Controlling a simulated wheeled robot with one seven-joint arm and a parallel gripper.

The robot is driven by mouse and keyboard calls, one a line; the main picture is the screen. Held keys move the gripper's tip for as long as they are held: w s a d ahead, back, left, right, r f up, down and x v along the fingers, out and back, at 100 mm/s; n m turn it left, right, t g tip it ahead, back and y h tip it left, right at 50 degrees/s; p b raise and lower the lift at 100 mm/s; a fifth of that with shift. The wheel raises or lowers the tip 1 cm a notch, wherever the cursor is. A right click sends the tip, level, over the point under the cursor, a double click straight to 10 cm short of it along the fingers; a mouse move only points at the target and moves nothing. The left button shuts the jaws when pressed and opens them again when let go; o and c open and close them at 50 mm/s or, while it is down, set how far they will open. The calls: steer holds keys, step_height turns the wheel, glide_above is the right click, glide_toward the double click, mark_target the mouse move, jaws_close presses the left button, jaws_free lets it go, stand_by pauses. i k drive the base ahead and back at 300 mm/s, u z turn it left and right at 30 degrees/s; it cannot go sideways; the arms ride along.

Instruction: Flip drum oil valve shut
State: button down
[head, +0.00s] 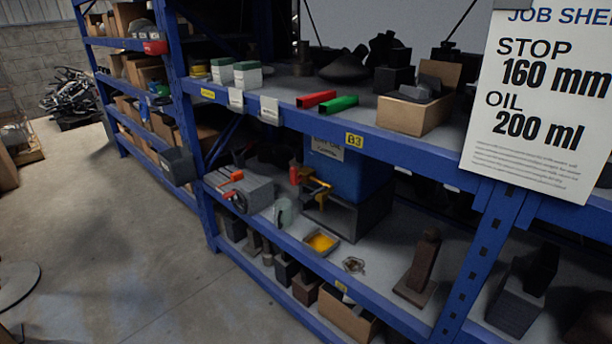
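A blue oil container (340,172) with a white label stands on a dark block on the middle shelf, below the B3 tag. A yellow brass-like valve (316,190) sticks out from its front left side. A red handle (294,174) stands roughly upright at the valve's left end; whether the valve is open is too small to tell. A pale translucent jug (284,212) stands just left of and below the valve. A shallow tray with yellow contents (337,237) lies in front. My gripper is not in view.
A grey machine with a red part (247,190) sits left of the jug. Red (316,98) and green (340,104) bars lie on the shelf above. A job sheet (545,100) hangs at right, reading stop 160 mm, oil 200 ml. The floor (150,250) at left is mostly clear.

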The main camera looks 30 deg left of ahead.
mark_target(295, 180)
steer(key=u, duration=2.65)
steer(key=i, duration=3.15)
steer(key=u, duration=0.3)
